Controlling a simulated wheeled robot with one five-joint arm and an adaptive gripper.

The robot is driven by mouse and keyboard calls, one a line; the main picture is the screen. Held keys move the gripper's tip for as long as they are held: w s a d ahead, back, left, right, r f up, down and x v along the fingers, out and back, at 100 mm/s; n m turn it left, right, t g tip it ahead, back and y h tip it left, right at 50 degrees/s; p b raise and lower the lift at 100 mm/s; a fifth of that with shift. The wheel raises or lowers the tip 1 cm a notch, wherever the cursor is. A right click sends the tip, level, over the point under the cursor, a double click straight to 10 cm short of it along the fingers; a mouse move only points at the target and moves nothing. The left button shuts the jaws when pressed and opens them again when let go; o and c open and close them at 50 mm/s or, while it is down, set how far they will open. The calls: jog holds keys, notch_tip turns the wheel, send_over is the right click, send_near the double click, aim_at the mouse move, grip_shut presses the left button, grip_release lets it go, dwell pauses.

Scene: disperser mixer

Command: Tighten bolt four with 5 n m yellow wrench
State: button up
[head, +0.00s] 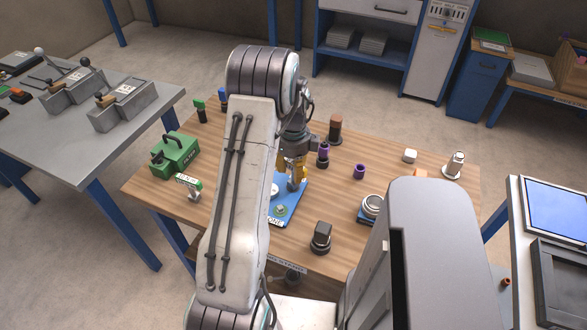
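My gripper (295,170) points down over the blue plate (297,208) on the wooden table. A yellow part (280,170) shows right at its fingers, probably the yellow wrench, but it is too small and covered to be sure. Whether the fingers are closed on it cannot be told. A round greenish bolt-like piece (281,210) sits on the near part of the plate. A pale round piece (274,190) shows at the plate's left, partly behind my arm. I cannot tell which bolt is number four.
The wooden table (240,262) also holds a green box (175,153), a black-topped tool (321,236), a purple tool (323,155), a brown tool (336,128) and a small purple ring (360,171). A grey workbench (75,140) stands left. My arm hides the table's middle left.

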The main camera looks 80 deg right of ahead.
grip_shut()
jog(key=shift+c, duration=1.4)
grip_release()
grip_shut()
jog(key=m+b, duration=0.1)
jog(key=m, duration=0.4)
jog(key=shift+a+m, duration=0.1)
jog(key=shift+m, duration=0.2)
jog(key=o, duration=0.6)
grip_release()
